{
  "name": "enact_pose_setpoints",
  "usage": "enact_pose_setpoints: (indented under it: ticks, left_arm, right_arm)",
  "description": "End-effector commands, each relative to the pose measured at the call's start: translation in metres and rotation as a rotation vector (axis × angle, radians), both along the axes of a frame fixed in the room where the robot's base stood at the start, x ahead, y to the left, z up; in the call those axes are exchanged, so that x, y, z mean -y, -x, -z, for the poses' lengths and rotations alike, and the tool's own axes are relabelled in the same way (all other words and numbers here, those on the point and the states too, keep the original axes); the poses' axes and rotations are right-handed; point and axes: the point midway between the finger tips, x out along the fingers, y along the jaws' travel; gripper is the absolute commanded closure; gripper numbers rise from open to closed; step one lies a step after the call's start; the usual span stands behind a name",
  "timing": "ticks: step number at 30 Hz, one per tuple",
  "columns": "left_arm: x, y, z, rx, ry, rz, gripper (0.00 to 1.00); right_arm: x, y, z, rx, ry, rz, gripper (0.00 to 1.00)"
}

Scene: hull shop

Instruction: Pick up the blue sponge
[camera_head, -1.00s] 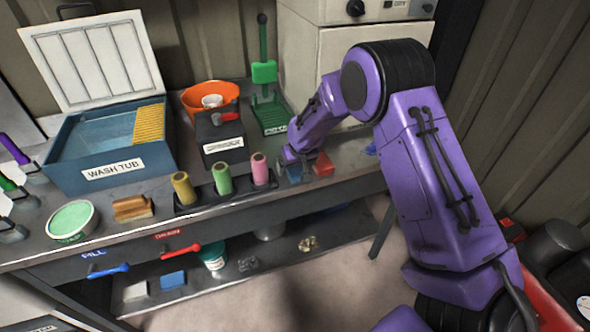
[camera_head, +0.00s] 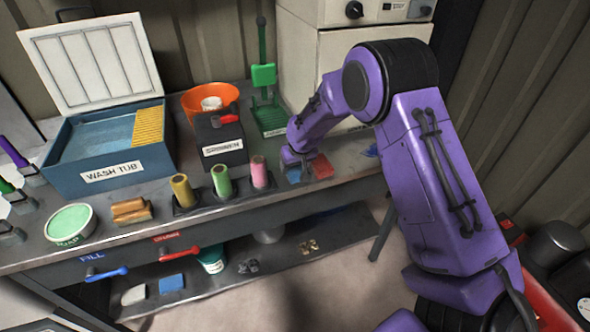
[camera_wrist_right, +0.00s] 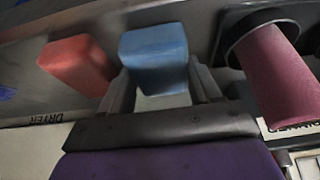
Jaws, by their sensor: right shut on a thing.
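The blue sponge (camera_head: 293,174) is at the right part of the workbench, just left of a red sponge (camera_head: 322,167). In the right wrist view, the blue sponge (camera_wrist_right: 153,52) sits between my right gripper's (camera_wrist_right: 160,88) two dark fingers, with the red sponge (camera_wrist_right: 77,64) apart from it. My right gripper (camera_head: 293,162) reaches down from above and is shut on the blue sponge. I cannot tell whether the sponge is clear of the bench. My left gripper is not in view.
A pink roller (camera_head: 258,172) stands close to the left of the gripper, beside green and yellow ones. A green rack (camera_head: 270,118) stands behind. A wash tub (camera_head: 115,150) is at left. Another blue sponge (camera_head: 172,283) lies on the lower shelf.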

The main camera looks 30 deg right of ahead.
Motion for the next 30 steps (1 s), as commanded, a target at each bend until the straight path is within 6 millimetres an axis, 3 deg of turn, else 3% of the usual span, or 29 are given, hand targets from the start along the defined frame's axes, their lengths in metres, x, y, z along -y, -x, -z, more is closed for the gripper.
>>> enact_pose_setpoints:
  ticks: [4, 10, 15, 18, 19, 22, 30]
  left_arm:
    - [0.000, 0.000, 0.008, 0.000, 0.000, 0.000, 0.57]
    - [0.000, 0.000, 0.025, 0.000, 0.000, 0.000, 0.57]
    - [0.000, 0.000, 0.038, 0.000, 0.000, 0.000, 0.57]
    - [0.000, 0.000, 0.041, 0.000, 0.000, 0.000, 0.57]
    - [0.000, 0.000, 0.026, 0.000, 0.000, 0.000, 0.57]
    - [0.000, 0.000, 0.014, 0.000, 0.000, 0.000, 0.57]
    - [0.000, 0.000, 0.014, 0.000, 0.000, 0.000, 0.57]
  right_arm:
    - [-0.001, 0.000, -0.030, 0.007, 0.001, -0.001, 0.71]
    - [-0.026, 0.041, -0.083, 0.007, 0.003, -0.001, 0.71]
    - [-0.052, 0.085, -0.105, 0.003, 0.004, -0.002, 0.71]
    - [-0.063, 0.103, -0.115, 0.002, 0.003, 0.000, 0.71]
    - [-0.065, 0.107, -0.125, -0.001, 0.002, 0.000, 0.71]
    - [-0.071, 0.115, -0.129, -0.001, 0.001, -0.001, 0.71]
    - [-0.074, 0.120, -0.125, 0.000, 0.000, 0.000, 0.71]
